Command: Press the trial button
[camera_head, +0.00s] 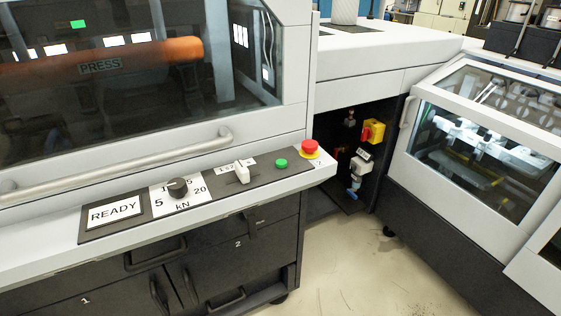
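A small round green button (281,163) sits on the black control strip (262,176) of the press machine. A red mushroom button (310,147) on a yellow base stands to its right, near the strip's right end. To its left is a white lever (241,172) in a slot, with a partly hidden label behind it. I cannot read the word "trial" on any button. Neither of my grippers shows in the head view.
Farther left on the strip are a black knob (178,187) on a kN scale and a READY display (115,212). A long handle bar (120,171) crosses the press window's front. Open floor (350,270) lies between the press and the right machine (480,150).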

